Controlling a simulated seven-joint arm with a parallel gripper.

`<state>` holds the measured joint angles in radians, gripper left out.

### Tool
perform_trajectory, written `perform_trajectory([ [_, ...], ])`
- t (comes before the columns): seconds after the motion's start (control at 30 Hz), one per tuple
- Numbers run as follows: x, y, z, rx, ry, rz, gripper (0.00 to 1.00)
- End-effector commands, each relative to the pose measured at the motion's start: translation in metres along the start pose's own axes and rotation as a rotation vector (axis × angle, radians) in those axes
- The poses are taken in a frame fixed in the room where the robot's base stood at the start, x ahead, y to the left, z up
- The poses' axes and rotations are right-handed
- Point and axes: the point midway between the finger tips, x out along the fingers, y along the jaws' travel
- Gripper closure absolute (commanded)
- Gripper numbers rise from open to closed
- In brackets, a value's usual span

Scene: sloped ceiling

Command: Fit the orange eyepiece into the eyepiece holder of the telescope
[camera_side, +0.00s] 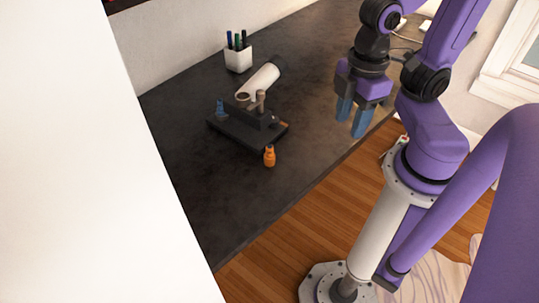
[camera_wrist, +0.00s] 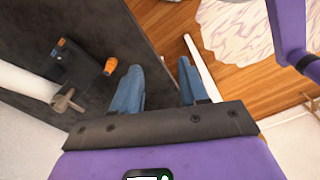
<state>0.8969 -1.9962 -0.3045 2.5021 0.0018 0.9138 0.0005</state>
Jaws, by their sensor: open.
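The orange eyepiece (camera_side: 269,156) stands upright on the dark table, just in front of the telescope's black base. It also shows in the wrist view (camera_wrist: 110,66). The telescope has a white tube (camera_side: 262,79) on a black base (camera_side: 247,131). A round opening, seemingly the eyepiece holder (camera_side: 242,97), shows at the near end of the tube. My gripper (camera_side: 351,121) is open and empty, with its blue fingers pointing down above the table's front edge, right of the eyepiece. Its two fingers also show apart in the wrist view (camera_wrist: 160,82).
A small blue piece (camera_side: 220,107) stands at the base's left end. A white pen cup (camera_side: 238,58) with several pens stands behind the telescope by the wall. The table (camera_side: 210,200) is bare at front left. Cables lie at the far right. A wooden floor lies beyond the front edge.

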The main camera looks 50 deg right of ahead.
Motion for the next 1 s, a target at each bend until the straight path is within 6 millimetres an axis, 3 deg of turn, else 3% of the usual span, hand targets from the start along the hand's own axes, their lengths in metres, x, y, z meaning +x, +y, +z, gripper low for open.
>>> perform_trajectory([
  [0.27,0.000,0.000,0.000,0.000,0.000,0.000,0.57],
  [0.3,0.000,0.000,0.000,0.000,0.000,0.000,0.48],
  [0.67,0.000,0.003,-0.003,0.042,-0.001,0.000,0.48],
  [0.77,0.001,0.011,-0.011,0.179,-0.003,0.002,0.48],
  [1.0,0.004,0.051,-0.042,0.813,-0.010,0.009,0.48],
])
